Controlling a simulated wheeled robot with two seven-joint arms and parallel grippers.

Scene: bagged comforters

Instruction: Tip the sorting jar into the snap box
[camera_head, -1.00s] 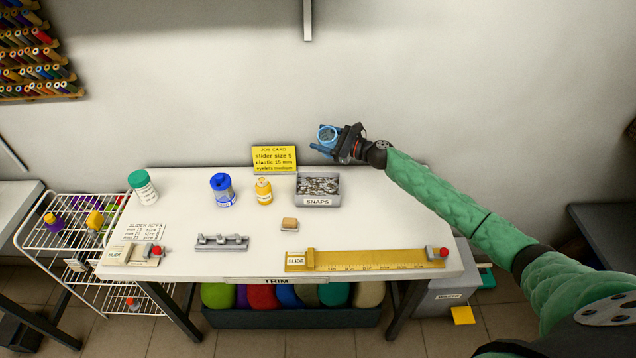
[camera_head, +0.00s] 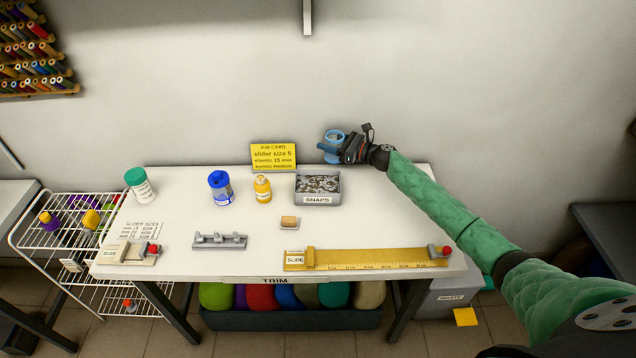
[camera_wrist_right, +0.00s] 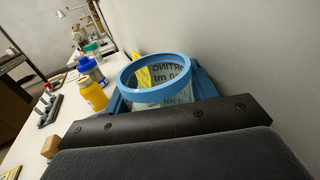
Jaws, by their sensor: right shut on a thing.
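The sorting jar (camera_head: 332,150) is a small clear jar with a blue rim. My right gripper (camera_head: 343,150) is shut on it and holds it in the air above and behind the snap box. In the right wrist view the jar (camera_wrist_right: 165,93) shows its blue ring and dark lettering, and I see no contents through it. It looks close to upright in the head view. The snap box (camera_head: 318,189) is a grey open tray labelled SNAPS, filled with small grey and white pieces, at the table's back edge. My left gripper is not in view.
A yellow job card (camera_head: 273,156), yellow bottle (camera_head: 262,190), blue-lidded jar (camera_head: 221,190) and green-lidded jar (camera_head: 140,186) stand left of the box. A yellow ruler slide (camera_head: 370,259) lies along the front. The white table (camera_head: 390,215) is bare right of the box.

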